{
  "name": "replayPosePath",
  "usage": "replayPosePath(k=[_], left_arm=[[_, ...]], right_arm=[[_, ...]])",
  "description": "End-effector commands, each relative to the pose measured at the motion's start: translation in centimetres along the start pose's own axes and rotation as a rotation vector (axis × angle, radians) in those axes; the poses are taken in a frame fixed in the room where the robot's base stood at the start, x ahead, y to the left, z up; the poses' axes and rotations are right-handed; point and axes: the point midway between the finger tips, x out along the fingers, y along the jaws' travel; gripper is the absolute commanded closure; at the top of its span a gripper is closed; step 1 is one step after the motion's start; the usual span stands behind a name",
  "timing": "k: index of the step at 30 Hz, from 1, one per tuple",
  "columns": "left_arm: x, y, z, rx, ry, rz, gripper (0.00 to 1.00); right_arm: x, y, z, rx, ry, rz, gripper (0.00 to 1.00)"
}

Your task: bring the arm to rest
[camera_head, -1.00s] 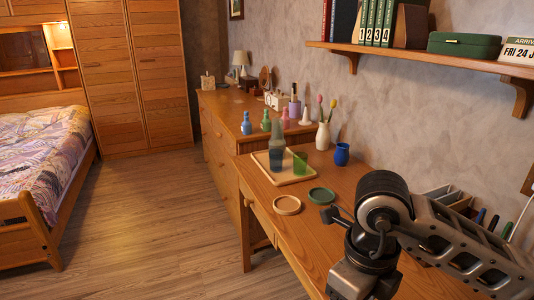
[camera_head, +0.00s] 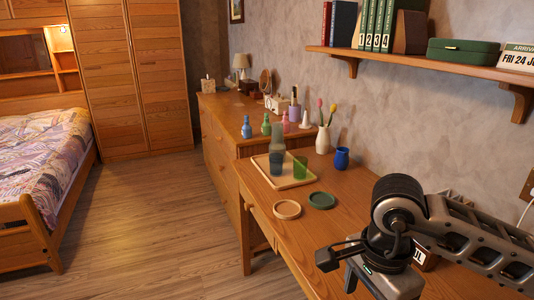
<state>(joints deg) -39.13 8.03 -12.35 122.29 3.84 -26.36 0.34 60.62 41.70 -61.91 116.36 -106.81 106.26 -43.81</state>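My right arm comes in from the right edge and bends down over the near part of the desk. Its dark gripper (camera_head: 332,256) hangs over the desk's front edge, left of the wrist. No object shows in it, but its fingers are seen at an angle that does not show whether they are apart. My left arm and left gripper are out of view.
The wooden desk (camera_head: 300,228) holds a beige coaster (camera_head: 287,209), a green coaster (camera_head: 322,200), a tray (camera_head: 265,164) with a see-through bottle and cups, a blue pot (camera_head: 341,158) and a white vase (camera_head: 322,139). A shelf (camera_head: 420,63) overhangs the right. Floor at left is clear.

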Motion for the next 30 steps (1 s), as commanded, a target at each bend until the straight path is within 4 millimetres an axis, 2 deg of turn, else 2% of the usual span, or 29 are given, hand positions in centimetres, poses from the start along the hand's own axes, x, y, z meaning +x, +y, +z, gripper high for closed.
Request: replayPosePath(k=[21,30], left_arm=[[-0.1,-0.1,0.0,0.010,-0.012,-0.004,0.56],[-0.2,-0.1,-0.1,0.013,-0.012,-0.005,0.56]], right_arm=[[-0.3,0.2,-2.2,-0.863,-0.003,-0.002,0.25],[-0.4,0.3,-2.8,-1.127,-0.006,-0.005,0.25]])
